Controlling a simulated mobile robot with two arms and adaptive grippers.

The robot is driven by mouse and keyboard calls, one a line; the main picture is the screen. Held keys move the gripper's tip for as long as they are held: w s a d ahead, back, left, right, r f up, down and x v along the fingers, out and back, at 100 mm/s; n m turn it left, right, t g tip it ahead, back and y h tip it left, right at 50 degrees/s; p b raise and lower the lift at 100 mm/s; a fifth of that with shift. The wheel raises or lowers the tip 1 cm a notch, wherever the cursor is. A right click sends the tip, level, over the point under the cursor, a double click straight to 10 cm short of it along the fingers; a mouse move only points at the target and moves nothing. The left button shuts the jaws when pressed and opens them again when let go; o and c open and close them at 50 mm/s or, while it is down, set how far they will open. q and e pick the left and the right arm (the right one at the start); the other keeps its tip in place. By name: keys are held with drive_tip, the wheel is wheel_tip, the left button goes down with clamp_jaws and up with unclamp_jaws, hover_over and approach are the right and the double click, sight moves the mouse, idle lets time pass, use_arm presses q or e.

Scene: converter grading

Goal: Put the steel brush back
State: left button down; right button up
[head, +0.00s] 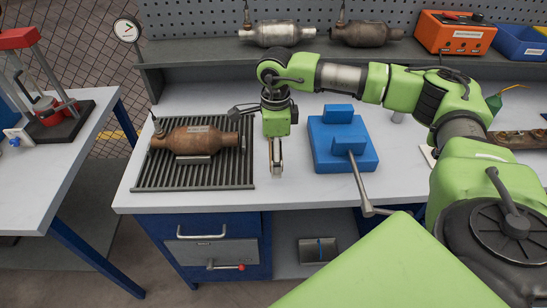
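I cannot make out the steel brush for certain anywhere in the head view. My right gripper (276,158) points down over the white workbench (215,201), between the slatted black rack and the blue vise. It is seen edge-on, so I cannot tell whether its fingers are open or shut, or whether they hold anything. A small dark piece (240,112) juts out left of my wrist; I cannot tell what it is. My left gripper is out of view.
A brown converter (196,140) lies on the slatted rack (180,178). The blue vise (343,148) has a long handle projecting over the front edge. A red press (45,105) stands left.

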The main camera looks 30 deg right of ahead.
drive_tip(key=shift+w+d+f, duration=0.15)
drive_tip(key=shift+w+f, duration=0.3)
drive_tip(key=shift+f, duration=0.1)
drive_tip(key=shift+w+d+f, duration=0.15)
drive_tip(key=shift+w+f, duration=0.25)
drive_tip(key=shift+f, duration=0.1)
drive_tip(key=shift+w+f+p, duration=0.1)
drive_tip(key=shift+f+p, duration=0.25)
drive_tip(key=shift+p, duration=0.2)
wheel_tip(320, 180, down, 2)
drive_tip(key=shift+f+p, duration=0.1)
drive_tip(key=shift+p, duration=0.55)
drive_tip(key=shift+f, duration=0.25)
drive_tip(key=shift+f, duration=0.1)
drive_tip(key=shift+f+b, duration=0.15)
drive_tip(key=shift+b, duration=0.15)
drive_tip(key=o, duration=1.1)
drive_tip(key=shift+c, duration=0.2)
